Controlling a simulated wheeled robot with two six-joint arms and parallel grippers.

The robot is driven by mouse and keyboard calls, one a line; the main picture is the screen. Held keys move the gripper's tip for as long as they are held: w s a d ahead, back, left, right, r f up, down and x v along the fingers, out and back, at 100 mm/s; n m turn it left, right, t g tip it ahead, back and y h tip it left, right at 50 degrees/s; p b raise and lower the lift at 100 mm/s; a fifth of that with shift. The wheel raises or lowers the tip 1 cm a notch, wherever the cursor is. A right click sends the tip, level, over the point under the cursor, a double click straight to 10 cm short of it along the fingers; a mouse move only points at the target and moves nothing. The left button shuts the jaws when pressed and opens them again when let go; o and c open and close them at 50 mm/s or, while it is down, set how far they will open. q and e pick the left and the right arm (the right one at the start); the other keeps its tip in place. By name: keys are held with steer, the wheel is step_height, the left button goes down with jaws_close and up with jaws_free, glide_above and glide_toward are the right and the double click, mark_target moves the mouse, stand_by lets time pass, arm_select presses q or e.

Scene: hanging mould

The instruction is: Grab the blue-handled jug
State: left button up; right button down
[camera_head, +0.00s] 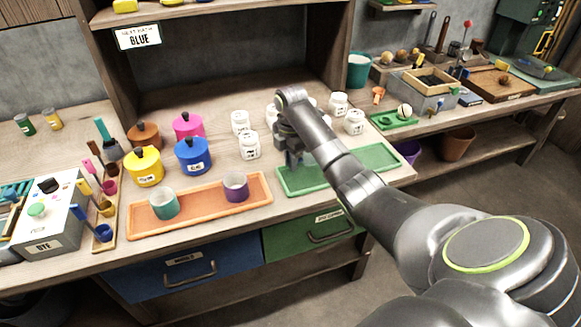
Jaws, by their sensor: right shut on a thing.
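My right gripper (291,158) points down just above the back left part of the green tray (339,170). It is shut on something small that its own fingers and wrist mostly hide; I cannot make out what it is. I cannot clearly pick out a blue-handled jug. My left gripper is not in view.
Blue (193,154), yellow (145,167) and pink (188,125) lidded pots stand left of my arm. An orange tray (205,201) holds a teal cup and a purple cup. White jars (249,146) stand close to my gripper. The green tray's right side is bare.

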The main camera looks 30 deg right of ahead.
steer(key=shift+r, duration=2.45)
